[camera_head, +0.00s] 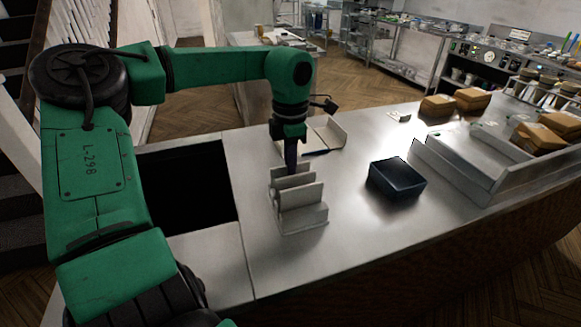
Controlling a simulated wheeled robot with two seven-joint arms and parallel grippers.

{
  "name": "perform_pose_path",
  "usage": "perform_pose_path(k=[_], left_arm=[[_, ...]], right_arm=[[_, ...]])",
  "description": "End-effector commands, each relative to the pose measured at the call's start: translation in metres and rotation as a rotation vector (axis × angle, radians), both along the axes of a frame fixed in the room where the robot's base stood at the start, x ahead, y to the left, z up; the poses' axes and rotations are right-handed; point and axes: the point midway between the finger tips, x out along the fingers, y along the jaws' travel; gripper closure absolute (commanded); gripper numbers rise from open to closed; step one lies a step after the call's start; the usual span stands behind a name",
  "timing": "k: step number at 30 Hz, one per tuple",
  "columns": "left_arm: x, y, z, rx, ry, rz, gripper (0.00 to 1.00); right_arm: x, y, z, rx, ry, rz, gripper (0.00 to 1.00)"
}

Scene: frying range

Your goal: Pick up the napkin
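A pale grey holder (303,220) with several upright plates or folded sheets stands on the steel counter, near the middle of the camera_head view. I cannot tell which of these upright pieces is a napkin. My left gripper (291,168) points straight down at the far end of the holder, with its tips at or just behind the rearmost upright piece. The fingers show as one dark narrow shape, so their opening and anything between them are hidden. My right gripper is out of view.
A dark blue box (397,179) sits right of the holder. A pale open tray (325,134) lies behind the gripper. A long metal tray (468,169) and brown boxes (472,99) stand at right. A dark rectangular opening (186,185) is at left. The counter front is clear.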

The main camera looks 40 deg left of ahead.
Motion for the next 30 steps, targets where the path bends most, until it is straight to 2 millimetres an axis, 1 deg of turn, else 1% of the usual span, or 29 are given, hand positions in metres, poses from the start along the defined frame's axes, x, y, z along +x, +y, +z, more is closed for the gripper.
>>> perform_pose_path(k=[9, 11, 14, 17, 20, 26, 27, 30], left_arm=[[0.000, 0.000, 0.001, 0.001, 0.000, 0.000, 1.00], [0.000, 0.000, 0.004, 0.000, -0.001, 0.001, 1.00], [0.001, 0.000, 0.013, 0.002, -0.002, 0.001, 1.00], [0.001, 0.000, 0.030, 0.002, -0.005, 0.001, 1.00], [0.001, 0.000, 0.054, 0.004, -0.004, 0.002, 1.00], [0.001, 0.000, 0.118, 0.005, -0.004, 0.003, 1.00], [0.001, 0.001, 0.132, 0.005, -0.004, 0.003, 1.00], [0.001, 0.000, 0.162, 0.004, -0.002, 0.003, 1.00]], right_arm=[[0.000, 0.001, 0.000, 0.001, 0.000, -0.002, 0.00], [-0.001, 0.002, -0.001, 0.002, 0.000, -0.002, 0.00], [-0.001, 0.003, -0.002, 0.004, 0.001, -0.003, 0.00], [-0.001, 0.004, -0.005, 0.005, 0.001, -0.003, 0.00], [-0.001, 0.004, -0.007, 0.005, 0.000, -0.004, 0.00], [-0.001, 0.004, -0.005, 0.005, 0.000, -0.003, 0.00], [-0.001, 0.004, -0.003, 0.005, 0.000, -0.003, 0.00], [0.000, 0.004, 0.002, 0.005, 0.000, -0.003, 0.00]])
